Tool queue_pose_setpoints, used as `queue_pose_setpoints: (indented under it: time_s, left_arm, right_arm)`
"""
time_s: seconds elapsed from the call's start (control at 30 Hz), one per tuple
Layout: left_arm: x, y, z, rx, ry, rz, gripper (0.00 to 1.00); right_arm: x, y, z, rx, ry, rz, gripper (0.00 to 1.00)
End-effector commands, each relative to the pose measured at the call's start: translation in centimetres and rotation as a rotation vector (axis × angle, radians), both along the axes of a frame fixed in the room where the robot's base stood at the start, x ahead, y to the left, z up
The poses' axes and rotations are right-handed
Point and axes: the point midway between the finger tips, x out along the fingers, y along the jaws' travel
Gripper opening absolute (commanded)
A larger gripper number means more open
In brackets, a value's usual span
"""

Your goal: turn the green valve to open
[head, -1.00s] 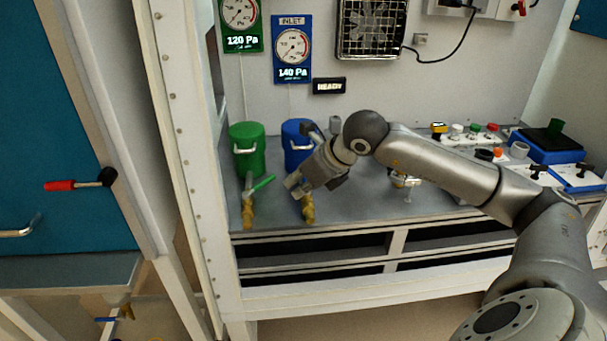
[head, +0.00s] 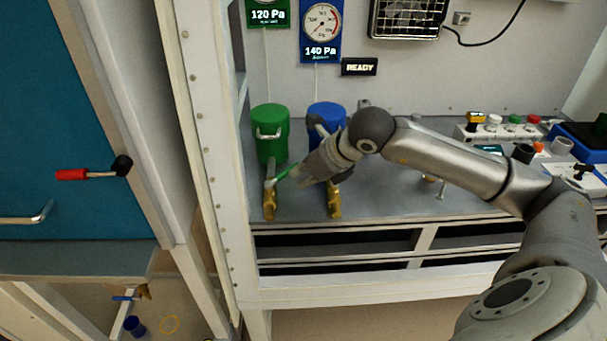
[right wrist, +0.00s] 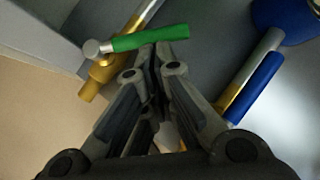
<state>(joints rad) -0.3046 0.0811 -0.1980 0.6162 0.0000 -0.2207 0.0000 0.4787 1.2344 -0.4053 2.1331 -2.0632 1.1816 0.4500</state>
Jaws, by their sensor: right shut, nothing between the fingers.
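The green valve has a brass body (head: 269,203) on a pipe that runs from the green canister (head: 272,130). Its green handle (head: 287,173) slants out to the right, across the pipe; it also shows in the right wrist view (right wrist: 150,38). My right gripper (head: 302,176) is shut and empty at the free end of this handle. In the right wrist view its fingertips (right wrist: 160,50) are close together beside the handle's right part; I cannot tell whether they touch it. My left gripper is not in view.
The blue valve (head: 334,203) stands just right of the green one, with its blue handle (right wrist: 252,88) along its pipe. A blue canister (head: 326,116) is behind it. A white frame post (head: 205,150) stands left of the green valve. A sign (head: 359,67) reads READY.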

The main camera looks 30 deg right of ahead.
Motion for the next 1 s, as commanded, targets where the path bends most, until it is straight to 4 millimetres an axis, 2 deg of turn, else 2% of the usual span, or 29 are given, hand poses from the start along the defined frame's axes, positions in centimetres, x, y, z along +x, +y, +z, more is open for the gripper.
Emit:
queue_pose_setpoints:
  time_s: [0.77,1.0]
  left_arm:
    - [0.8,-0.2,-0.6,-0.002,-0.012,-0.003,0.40]
    - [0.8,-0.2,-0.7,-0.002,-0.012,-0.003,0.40]
  right_arm:
    - [1.1,-0.4,0.0,0.000,-0.002,0.139,0.00]
    - [1.8,-0.5,0.1,0.003,-0.002,0.228,0.00]
